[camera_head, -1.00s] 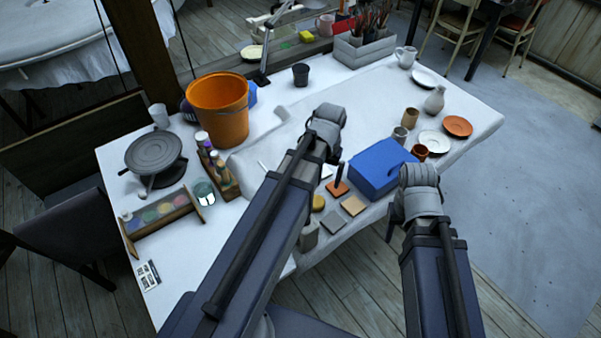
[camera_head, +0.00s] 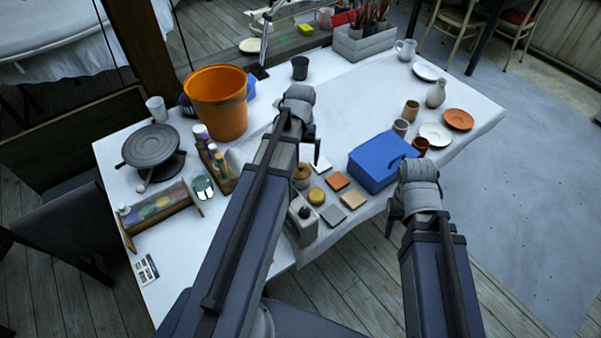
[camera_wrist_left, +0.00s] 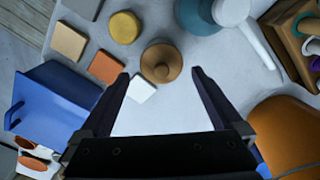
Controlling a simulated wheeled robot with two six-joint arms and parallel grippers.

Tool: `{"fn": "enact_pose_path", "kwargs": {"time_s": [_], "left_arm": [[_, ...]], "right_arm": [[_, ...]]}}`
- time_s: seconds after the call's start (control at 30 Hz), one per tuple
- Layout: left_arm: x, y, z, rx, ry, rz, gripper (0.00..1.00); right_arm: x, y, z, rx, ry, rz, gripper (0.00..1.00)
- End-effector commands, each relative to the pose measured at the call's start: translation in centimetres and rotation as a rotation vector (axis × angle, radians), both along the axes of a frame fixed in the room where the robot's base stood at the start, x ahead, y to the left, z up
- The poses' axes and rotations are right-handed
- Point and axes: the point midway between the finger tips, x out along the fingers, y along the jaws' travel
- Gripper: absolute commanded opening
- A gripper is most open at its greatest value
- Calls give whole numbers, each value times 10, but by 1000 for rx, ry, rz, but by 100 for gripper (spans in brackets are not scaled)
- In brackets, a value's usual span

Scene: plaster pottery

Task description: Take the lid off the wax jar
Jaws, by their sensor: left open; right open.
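The wax jar appears to be the round brown pot with a knobbed lid (camera_wrist_left: 161,63), seen from above in the left wrist view. In the head view the jar (camera_head: 301,176) shows just right of my left forearm, partly hidden by it. The lid sits on the jar. My left gripper (camera_wrist_left: 160,77) is open and empty, its two fingers apart on either side of the line to the lid and not touching it.
Near the jar are a yellow disc (camera_wrist_left: 125,27), a white tile (camera_wrist_left: 142,88), an orange tile (camera_wrist_left: 106,67) and a teal container (camera_wrist_left: 200,14). A blue box (camera_head: 378,165) stands to the right. An orange bucket (camera_head: 218,105) and a bottle rack (camera_head: 226,181) stand left.

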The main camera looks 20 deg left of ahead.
Motion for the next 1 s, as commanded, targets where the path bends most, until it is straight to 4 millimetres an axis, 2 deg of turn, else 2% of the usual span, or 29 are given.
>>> {"fn": "enact_pose_path", "kwargs": {"time_s": [0.17,0.5,0.77,0.87,1.0], "left_arm": [[3,1,-13,0,0,0,100],[7,4,-52,0,0,0,100],[7,4,-51,0,0,0,100],[7,4,-51,0,0,0,92],[7,4,-51,0,0,0,76]], "right_arm": [[0,0,-13,0,0,0,50],[0,0,-52,0,0,0,50],[0,0,-51,0,0,0,50],[0,0,-51,0,0,0,50],[0,0,-51,0,0,0,50]]}}
